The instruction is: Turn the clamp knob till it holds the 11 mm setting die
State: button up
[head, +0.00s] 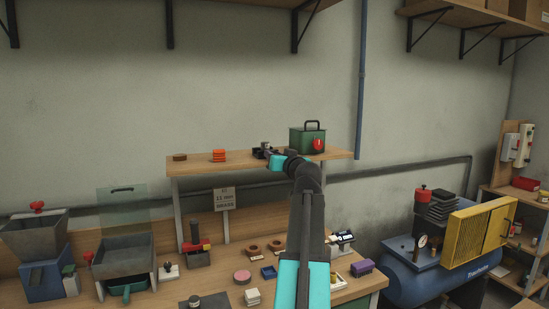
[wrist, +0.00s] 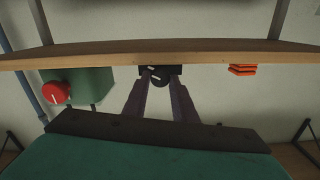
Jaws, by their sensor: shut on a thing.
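The clamp (head: 258,153) is a small dark block on the raised wooden shelf, left of the green box. It also shows as a dark block (wrist: 174,70) at the shelf edge in the wrist view, which is upside down. My gripper (wrist: 161,80) has its two dark fingers closed in on the small dark round knob (wrist: 158,83) at the front of the clamp. In the head view my arm hides the gripper fingers and part of the clamp. I cannot make out the setting die or whether the clamp grips it. A sign (head: 225,198) reads 11 mm.
On the shelf (head: 200,165) stand a brown disc (head: 180,157), an orange stack (head: 218,155) and the green box (head: 300,140) with a red knob, close beside my wrist. The bench below holds several parts and hoppers. A blue compressor (head: 420,280) stands at the right.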

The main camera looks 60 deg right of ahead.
jog(key=shift+m, duration=1.3)
jog(key=o, duration=1)
jog(key=shift+o, duration=0.2)
jog(key=s+a+n+b, duration=0.2)
jog(key=s+a+n, duration=0.2)
jog(key=s+a, duration=0.4)
jog(key=s, duration=0.3)
jog(key=shift+n, duration=0.3)
jog(key=shift+a, duration=0.1)
